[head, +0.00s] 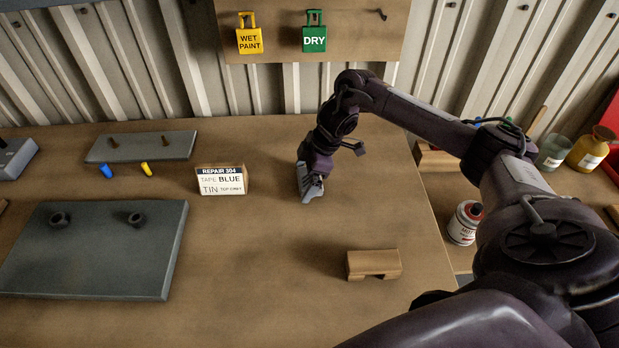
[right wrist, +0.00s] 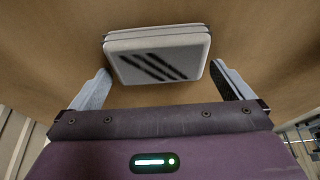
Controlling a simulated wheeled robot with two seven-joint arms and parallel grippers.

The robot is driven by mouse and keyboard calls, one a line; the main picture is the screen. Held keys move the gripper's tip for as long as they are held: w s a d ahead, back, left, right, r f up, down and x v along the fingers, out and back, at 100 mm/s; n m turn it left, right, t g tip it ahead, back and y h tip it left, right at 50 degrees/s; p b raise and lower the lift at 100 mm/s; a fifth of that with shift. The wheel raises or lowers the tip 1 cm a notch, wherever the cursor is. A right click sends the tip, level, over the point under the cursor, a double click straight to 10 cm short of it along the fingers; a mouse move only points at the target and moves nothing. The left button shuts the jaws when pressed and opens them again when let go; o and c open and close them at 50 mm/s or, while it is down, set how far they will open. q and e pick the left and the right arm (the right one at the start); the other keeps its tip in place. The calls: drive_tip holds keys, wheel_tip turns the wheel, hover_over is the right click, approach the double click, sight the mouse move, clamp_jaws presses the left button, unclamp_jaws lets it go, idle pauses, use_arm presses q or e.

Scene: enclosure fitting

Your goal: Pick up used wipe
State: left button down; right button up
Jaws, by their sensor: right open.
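The used wipe (right wrist: 157,55) is a folded light grey pad with dark diagonal streaks. In the right wrist view it lies on the brown bench top, just ahead of and between the fingertips. My right gripper (right wrist: 161,72) is open, with one finger on each side of the wipe and nothing held. In the head view my right gripper (head: 310,190) points down at the middle of the bench, and I cannot make out the wipe there, hidden by the gripper. My left gripper is not in view.
A card (head: 221,180) reading "REPAIR 304" stands left of the gripper. A wooden block (head: 373,264) lies toward the front. A grey panel (head: 90,250) is at left. A tin (head: 464,223) and jars stand at right. Bare bench surrounds the gripper.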

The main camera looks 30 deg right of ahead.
drive_tip(key=shift+f, duration=0.15)
drive_tip(key=c, duration=0.9)
